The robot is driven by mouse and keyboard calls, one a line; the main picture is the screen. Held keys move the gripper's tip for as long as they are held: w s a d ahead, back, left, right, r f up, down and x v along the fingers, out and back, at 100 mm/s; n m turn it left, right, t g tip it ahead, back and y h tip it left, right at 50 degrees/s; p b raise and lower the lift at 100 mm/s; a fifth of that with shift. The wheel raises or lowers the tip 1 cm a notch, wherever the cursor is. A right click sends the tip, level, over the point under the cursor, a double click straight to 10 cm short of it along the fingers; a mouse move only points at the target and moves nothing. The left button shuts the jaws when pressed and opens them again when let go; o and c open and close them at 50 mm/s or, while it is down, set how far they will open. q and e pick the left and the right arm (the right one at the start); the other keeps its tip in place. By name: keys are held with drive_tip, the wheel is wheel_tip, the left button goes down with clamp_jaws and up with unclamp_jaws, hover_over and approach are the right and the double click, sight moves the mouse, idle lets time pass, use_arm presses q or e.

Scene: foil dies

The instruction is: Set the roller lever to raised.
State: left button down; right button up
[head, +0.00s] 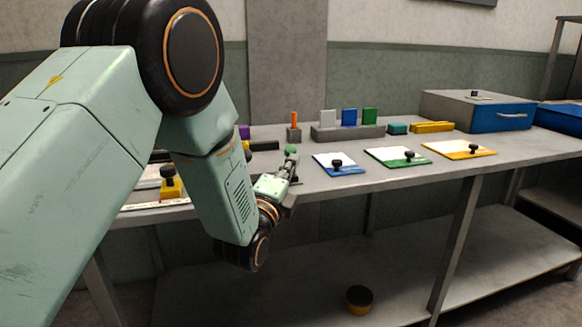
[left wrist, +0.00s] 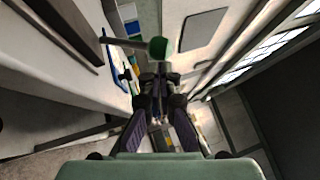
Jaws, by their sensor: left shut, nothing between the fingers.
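A lever with a grey rod and a green knob, which I take to be the roller lever, shows in the left wrist view (left wrist: 157,48). Its knob lies just beyond my fingertips. In the head view the green knob (head: 290,149) sits just above my left gripper (head: 292,172), over the table's front part. My left gripper, also in the left wrist view (left wrist: 160,78), is shut and empty. I cannot tell whether it touches the lever. The lever's base is hidden behind my left arm in the head view. My right gripper is not in view.
Three cards with black knobs, blue (head: 340,164), green (head: 397,157) and yellow (head: 459,150), lie right on the table. Behind them a grey rack (head: 347,132) holds upright plates. An orange peg (head: 294,119) stands in a small block. A yellow stamp (head: 171,186) is at left.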

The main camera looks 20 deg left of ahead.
use_arm(q)
drive_tip(key=shift+w+a+r+n+g+p, duration=0.25)
drive_tip(key=shift+r+n+g+p, duration=0.35)
drive_tip(key=shift+p, duration=1.2)
drive_tip(key=w+a+r+n+g+p, duration=0.3)
drive_tip(key=w+g+p, duration=0.3)
drive_tip(key=p, duration=0.9)
drive_tip(key=shift+w+a+r+n, duration=0.15)
drive_tip(key=shift+w+a+n, duration=0.25)
drive_tip(key=shift+a+n, duration=0.3)
drive_tip(key=shift+a, duration=0.15)
drive_tip(key=shift+r+p, duration=0.1)
drive_tip(key=shift+p, duration=0.2)
